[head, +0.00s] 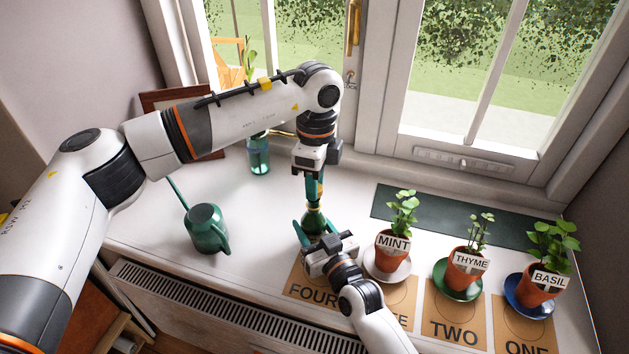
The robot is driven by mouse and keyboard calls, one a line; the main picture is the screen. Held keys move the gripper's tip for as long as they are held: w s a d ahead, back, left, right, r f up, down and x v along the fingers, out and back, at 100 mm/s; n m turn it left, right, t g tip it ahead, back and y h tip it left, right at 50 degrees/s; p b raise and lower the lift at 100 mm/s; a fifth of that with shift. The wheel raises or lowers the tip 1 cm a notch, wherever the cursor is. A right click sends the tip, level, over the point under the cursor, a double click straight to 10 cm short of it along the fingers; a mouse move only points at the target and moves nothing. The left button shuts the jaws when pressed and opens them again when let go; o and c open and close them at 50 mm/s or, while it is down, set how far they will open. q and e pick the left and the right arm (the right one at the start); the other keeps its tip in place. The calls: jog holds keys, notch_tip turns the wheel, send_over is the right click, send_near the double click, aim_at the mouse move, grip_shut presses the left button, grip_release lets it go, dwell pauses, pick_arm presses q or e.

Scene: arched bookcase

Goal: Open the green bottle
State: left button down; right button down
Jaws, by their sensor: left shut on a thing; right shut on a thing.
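The green bottle (314,221) stands upright on the white sill, left of the mint pot. My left gripper (314,187) points straight down over it and is shut on its top; the fingers hide the neck and any stopper. My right gripper (315,237) reaches in from the front, low down, and is shut on the bottle's body. The bottle's base is partly hidden behind my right gripper. I cannot tell whether the stopper has come away from the neck.
Potted mint (392,250), thyme (467,267) and basil (540,284) stand on saucers at right, with numbered cards (456,322) in front. A dark green mat (453,223) lies behind. A green watering can (206,229) and a glass vase (259,157) are at left.

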pick_arm(q)
jog(key=shift+w+r, duration=0.1)
jog(key=shift+r, duration=1.9)
pick_arm(e)
jog(key=c, duration=0.6)
grip_release()
